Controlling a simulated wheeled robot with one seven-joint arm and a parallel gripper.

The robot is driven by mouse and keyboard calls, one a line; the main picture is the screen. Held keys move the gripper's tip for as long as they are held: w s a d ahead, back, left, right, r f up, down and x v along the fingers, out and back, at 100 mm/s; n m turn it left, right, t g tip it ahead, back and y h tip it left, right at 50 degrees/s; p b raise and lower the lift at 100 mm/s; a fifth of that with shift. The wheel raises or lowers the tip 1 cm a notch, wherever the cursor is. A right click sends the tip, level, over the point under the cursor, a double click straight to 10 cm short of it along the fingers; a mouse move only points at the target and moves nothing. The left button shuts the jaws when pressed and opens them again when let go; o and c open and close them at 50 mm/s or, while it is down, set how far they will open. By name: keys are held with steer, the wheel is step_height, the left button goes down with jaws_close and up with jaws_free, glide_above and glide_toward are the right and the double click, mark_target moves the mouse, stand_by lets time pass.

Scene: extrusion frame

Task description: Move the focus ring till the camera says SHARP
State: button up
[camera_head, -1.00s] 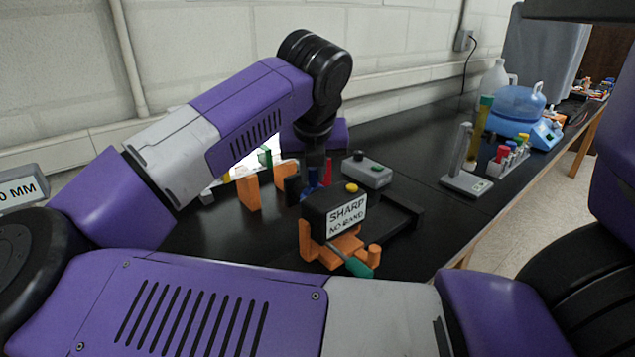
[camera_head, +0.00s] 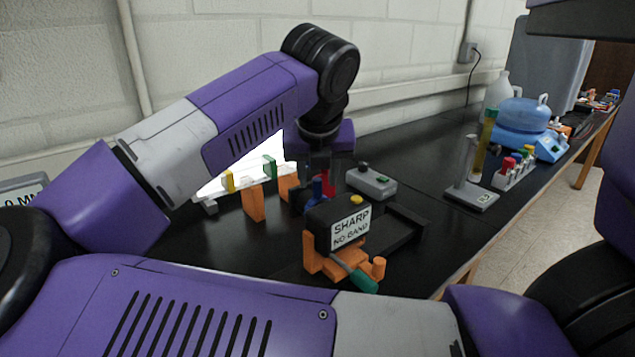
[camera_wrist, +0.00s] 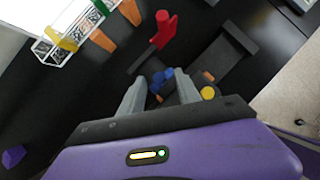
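The black camera box (camera_head: 322,222) sits on an orange mount on the dark bench. Its white display (camera_head: 350,227) reads SHARP, with NO BAND below. A yellow button (camera_head: 357,199) is on top; it also shows in the wrist view (camera_wrist: 208,93). A blue part (camera_head: 318,189) and a red lever-like part (camera_head: 327,178) stand behind the box. I cannot tell which one is the focus ring. My gripper (camera_wrist: 161,92) points down above them, its grey fingers apart. The blue part (camera_wrist: 163,78) shows between the fingertips, with no clear contact. The red part (camera_wrist: 164,32) is beyond them.
A green-ended handle (camera_head: 363,282) sticks out at the box's front. Orange uprights (camera_head: 253,203) and a bright panel are at left. A grey stand (camera_head: 470,188) and test-tube rack (camera_head: 513,169) are at right.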

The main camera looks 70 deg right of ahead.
steer(key=shift+v, duration=2.65)
